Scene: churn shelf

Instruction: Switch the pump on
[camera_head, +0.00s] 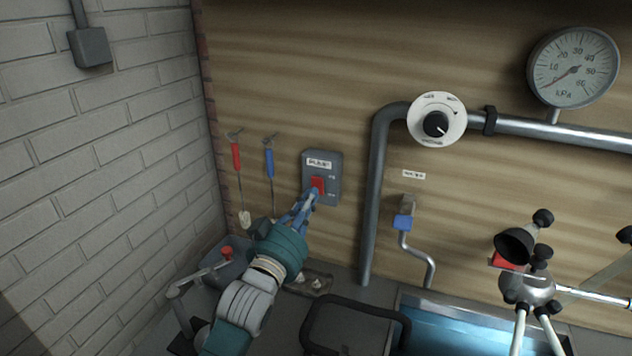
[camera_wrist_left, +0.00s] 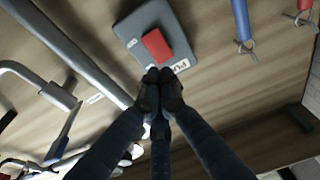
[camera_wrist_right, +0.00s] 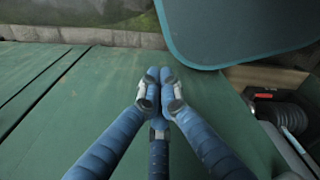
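The pump switch box (camera_head: 335,163) is a grey box on the wooden wall with a white label and a red rocker (camera_head: 318,184). The box also shows in the left wrist view (camera_wrist_left: 133,29) with its red rocker (camera_wrist_left: 157,46). My left gripper (camera_head: 313,194) is shut and empty, its fingertips at the lower part of the rocker in the head view. In the left wrist view its closed fingertips (camera_wrist_left: 161,75) lie just by the rocker and the label; I cannot tell whether they touch. My right gripper (camera_wrist_right: 160,77) is shut and empty over a green surface, out of the head view.
A grey pipe (camera_head: 377,190) with a white dial (camera_head: 436,119) runs right of the box, below a kPa gauge (camera_head: 573,67). A blue-handled tap (camera_head: 404,221) is lower right. Red (camera_head: 236,157) and blue (camera_head: 269,162) handled tools hang left. A blue-lined basin (camera_head: 450,328) is below.

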